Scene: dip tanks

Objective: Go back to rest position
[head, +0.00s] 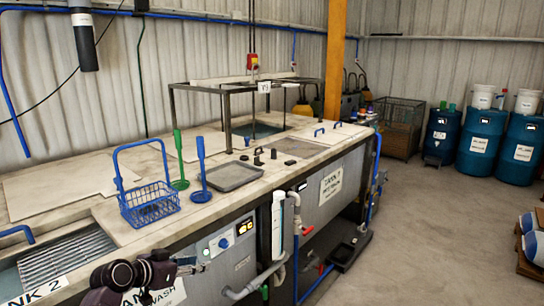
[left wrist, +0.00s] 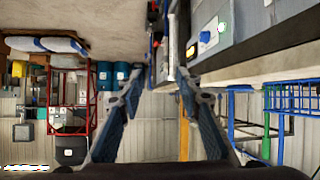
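My left gripper (head: 188,266) is at the bottom left of the head view, in front of the tank bench. In the left wrist view its two fingers (left wrist: 160,82) stand wide apart with nothing between them. A blue wire basket (head: 150,205) with a tall handle stands upright on the bench top (head: 105,232), behind and apart from the gripper. The basket also shows at the right edge of the left wrist view (left wrist: 290,98). My right gripper is in neither view.
A green tool (head: 179,160), a blue tool (head: 201,165) and a grey tray (head: 232,177) are beside the basket. An open tank (head: 65,258) lies at the left. Blue drums (head: 481,140) stand far right. The floor (head: 430,225) right of the bench is clear.

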